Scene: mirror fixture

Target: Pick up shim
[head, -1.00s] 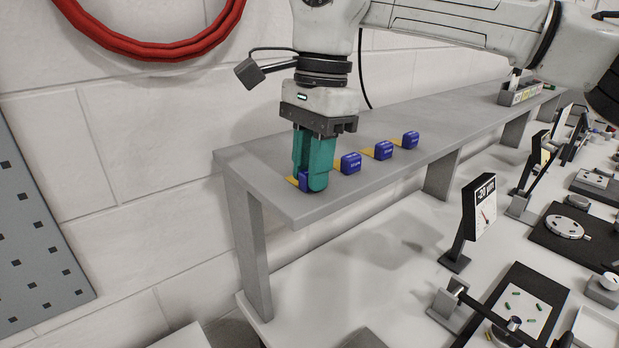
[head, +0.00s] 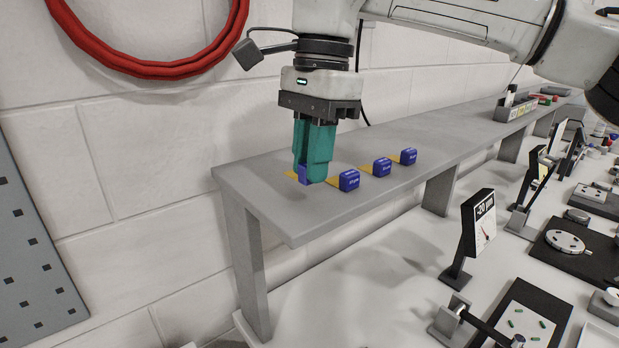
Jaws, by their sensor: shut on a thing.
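My gripper (head: 312,178) has green fingers and points down over the near left end of the grey raised shelf (head: 290,222). It is shut on a blue block, the shim (head: 303,174), which shows between the fingers and is mostly hidden by them. I cannot tell for sure whether the shim is clear of the shelf. Three more blue blocks stand in a row to the right on yellow marks: the nearest block (head: 349,180), the middle block (head: 382,167) and the far block (head: 408,156).
Below is a white bench with a dial sign (head: 479,222), a dark plate with a round disc (head: 567,242) and a tray with small green pieces (head: 528,318). A red hose (head: 150,68) hangs on the wall.

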